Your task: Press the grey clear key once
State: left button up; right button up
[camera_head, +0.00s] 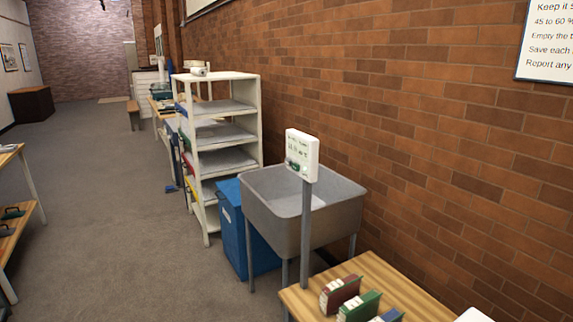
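A small white panel (309,158) stands upright on a grey post (306,225) in front of the grey sink. Its face is turned to the left and seen at a slant. It has a few lines of small dark marks, and a dark green part (292,166) low on the face. The grey clear key is too small to make out. Neither of my grippers is in view.
A grey sink (262,205) on legs and a blue bin (231,222) stand along the brick wall, with a white shelf rack (228,75) beyond. A wooden table (377,268) with red, green and blue box-like items is at the front.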

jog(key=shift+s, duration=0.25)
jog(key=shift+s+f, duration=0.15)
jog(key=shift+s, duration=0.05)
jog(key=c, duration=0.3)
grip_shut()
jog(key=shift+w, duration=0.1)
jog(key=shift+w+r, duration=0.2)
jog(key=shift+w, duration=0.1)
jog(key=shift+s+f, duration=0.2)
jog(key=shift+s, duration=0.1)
